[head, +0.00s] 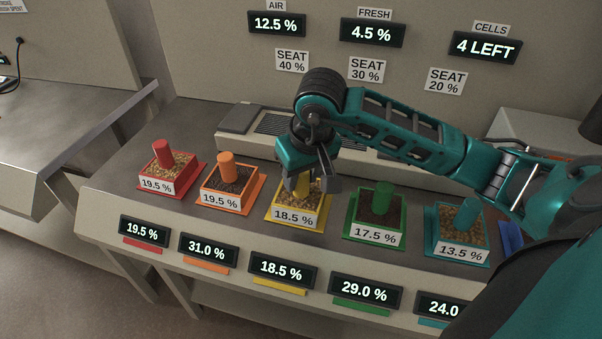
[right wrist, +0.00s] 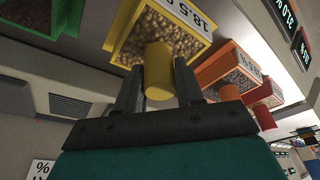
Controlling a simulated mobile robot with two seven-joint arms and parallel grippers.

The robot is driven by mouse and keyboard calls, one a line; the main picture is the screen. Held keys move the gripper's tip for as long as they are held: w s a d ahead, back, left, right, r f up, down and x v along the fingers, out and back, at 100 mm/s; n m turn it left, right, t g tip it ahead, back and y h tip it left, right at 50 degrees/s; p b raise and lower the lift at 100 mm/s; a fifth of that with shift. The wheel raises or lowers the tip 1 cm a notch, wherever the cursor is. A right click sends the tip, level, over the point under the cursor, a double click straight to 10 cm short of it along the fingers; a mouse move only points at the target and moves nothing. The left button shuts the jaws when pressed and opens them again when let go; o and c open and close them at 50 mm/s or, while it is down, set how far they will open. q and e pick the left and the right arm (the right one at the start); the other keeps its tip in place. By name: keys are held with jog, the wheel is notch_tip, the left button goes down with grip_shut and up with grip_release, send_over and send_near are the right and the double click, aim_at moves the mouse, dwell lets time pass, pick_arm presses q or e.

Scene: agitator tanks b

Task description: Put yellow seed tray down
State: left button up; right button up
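The yellow seed tray (head: 296,217), labelled 18.5 %, is in the middle of the row of trays, at its yellow place on the bench. It is full of tan grains and looks level. It seems to rest on the yellow base, though a small gap cannot be ruled out. My right gripper (head: 306,182) comes down from above, its fingers on both sides of the tray's yellow upright handle. In the right wrist view, the fingers close against the yellow handle (right wrist: 160,72), with the grains behind it. My left gripper is not in view.
The red tray (head: 156,187) and orange tray (head: 221,202) stand to the left, the green tray (head: 376,235) and teal tray (head: 460,250) to the right. A grey grated unit (head: 270,125) lies behind. The yellow display (head: 282,271) reads 18.5 %.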

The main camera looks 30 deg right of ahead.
aim_at(309, 204)
jog(key=o, duration=0.4)
jog(key=shift+c, duration=0.2)
jog(key=shift+r, duration=0.5)
jog(key=p+v, duration=0.1)
jog(key=v, duration=1)
jog(key=shift+r, duration=0.15)
jog(key=shift+s, duration=0.15)
